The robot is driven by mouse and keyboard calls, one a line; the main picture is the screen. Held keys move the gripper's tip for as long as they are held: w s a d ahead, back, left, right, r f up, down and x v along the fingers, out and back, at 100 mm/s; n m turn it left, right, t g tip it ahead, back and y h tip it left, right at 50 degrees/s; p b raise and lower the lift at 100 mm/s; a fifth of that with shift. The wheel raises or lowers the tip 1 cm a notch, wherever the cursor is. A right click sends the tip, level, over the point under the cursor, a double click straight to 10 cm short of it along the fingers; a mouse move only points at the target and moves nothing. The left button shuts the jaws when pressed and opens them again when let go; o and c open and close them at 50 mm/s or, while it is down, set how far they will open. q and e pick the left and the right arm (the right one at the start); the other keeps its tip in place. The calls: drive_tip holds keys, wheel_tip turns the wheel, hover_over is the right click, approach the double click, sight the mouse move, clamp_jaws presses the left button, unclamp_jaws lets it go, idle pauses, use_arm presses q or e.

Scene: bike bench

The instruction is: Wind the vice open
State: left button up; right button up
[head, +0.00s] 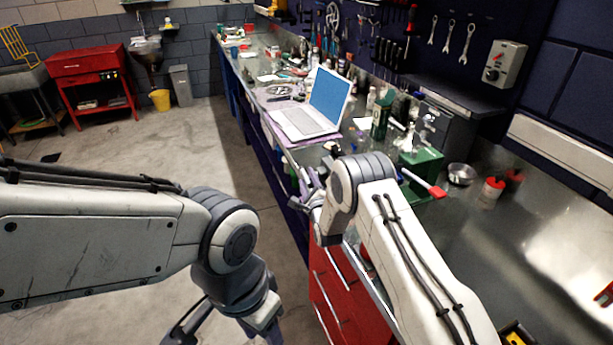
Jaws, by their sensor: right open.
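A green block-like body (424,168) stands on the bench right of my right wrist and looks like the vice. A bar with a red end (437,191) slants across its front. Its jaws cannot be made out, and my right arm covers part of the area in front of it. My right gripper (308,192) is open at the bench's front edge, left of the green body and apart from it; its fingers are partly hidden by the wrist. My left gripper (228,330) hangs low over the floor, cut by the bottom edge of the picture, well away from the bench top.
An open laptop (305,122) lies on the bench beyond my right gripper. A green bottle-like thing (380,120), a metal bowl (461,174) and a red-and-white container (492,189) stand near the green body. Red drawers (340,295) are below. Bare bench lies to the right.

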drive_tip(key=shift+w+a, duration=0.1)
drive_tip(key=shift+w, duration=0.45)
clamp_jaws()
drive_tip(key=shift+g, duration=0.3)
drive_tip(key=shift+r+g+h+p, duration=0.1)
drive_tip(key=shift+g+h+p, duration=0.3)
drive_tip(key=shift+g, duration=0.8)
drive_tip(key=g, duration=0.2)
drive_tip(key=shift+a+n+g, duration=0.1)
drive_tip(key=shift+n+g, duration=0.2)
drive_tip(key=shift+s+g+h, duration=0.1)
drive_tip(key=shift+g+h, duration=0.2)
drive_tip(key=shift+g, duration=0.3)
drive_tip(key=shift+f, duration=0.25)
